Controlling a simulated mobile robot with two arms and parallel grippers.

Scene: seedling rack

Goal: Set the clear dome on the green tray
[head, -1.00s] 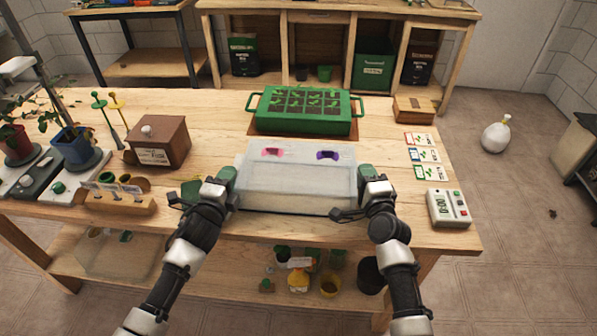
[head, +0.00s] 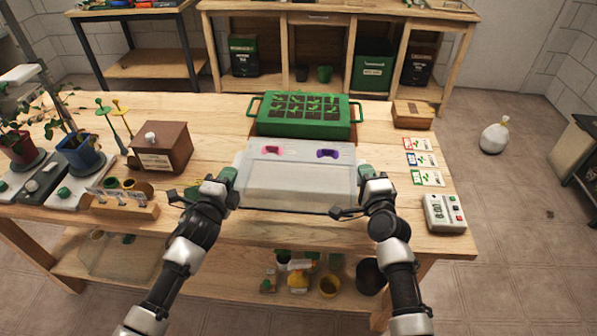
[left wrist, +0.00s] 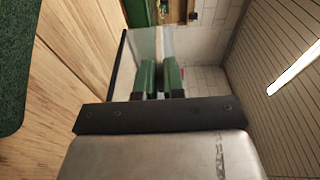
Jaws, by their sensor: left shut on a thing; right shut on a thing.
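The clear dome (head: 298,187) is a see-through box-shaped cover with a pink and a purple vent on top. It is in front of the green tray, between my two grippers. My left gripper (head: 229,177) is shut on its left end, and my right gripper (head: 366,173) on its right end. In the left wrist view the green finger pads (left wrist: 161,77) close on the clear wall of the dome (left wrist: 143,47). The green tray (head: 330,130) holds dark soil cells with seedlings and has side handles. I cannot tell the dome's height over the table.
A wooden box (head: 160,148), labelled holder (head: 125,204) and potted plants (head: 80,150) stand to the left. Seed cards (head: 422,160), a timer (head: 444,213) and a small wooden box (head: 413,114) are to the right. The table (head: 215,130) is bare between the wooden box and tray.

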